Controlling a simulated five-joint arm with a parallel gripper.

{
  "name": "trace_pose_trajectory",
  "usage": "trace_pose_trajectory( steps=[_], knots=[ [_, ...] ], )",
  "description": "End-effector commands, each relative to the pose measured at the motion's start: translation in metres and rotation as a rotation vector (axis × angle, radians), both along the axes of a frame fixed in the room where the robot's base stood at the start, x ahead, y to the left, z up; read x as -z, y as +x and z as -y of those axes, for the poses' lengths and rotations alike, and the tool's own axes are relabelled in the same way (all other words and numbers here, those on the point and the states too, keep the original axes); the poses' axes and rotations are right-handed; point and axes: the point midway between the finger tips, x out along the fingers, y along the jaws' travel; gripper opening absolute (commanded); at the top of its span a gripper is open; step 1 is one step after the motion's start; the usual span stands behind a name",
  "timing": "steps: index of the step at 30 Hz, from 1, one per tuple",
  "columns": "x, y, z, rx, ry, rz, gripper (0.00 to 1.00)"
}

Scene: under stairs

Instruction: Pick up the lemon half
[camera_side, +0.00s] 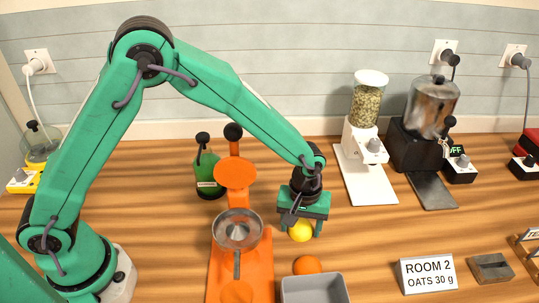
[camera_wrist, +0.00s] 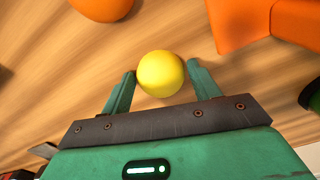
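The lemon half (camera_side: 300,231) shows as a smooth, round yellow thing on the wooden worktop. No cut face shows in either view. My gripper (camera_side: 302,234) is low over it, pointing down, with one finger on each side. In the wrist view the lemon half (camera_wrist: 160,74) sits between the two fingers of my gripper (camera_wrist: 161,70). The fingers are open, with a narrow gap on each side of the lemon half. Its underside is hidden in both views.
An orange fruit (camera_side: 307,265) lies close in front, beside a grey bin (camera_side: 313,289). An orange stand (camera_side: 258,264) with a metal pan (camera_side: 237,229) is just left.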

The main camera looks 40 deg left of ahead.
Motion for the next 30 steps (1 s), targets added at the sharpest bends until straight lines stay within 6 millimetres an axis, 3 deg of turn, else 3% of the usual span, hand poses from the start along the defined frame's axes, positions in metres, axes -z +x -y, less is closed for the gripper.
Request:
trace_pose_trajectory(
  steps=[1, 4, 5, 17, 27, 30],
  knots=[
    [0.000, 0.000, 0.000, 0.000, 0.000, 0.000, 0.51],
    [0.000, 0.000, 0.000, 0.000, 0.000, 0.000, 0.31],
    [0.000, 0.000, 0.000, 0.000, 0.000, 0.000, 0.29],
    [-0.005, 0.001, 0.000, 0.000, -0.001, 0.002, 0.29],
    [-0.043, 0.001, 0.000, 0.000, -0.002, 0.004, 0.29],
    [-0.052, -0.016, 0.010, 0.004, -0.001, 0.002, 0.29]
  ],
)
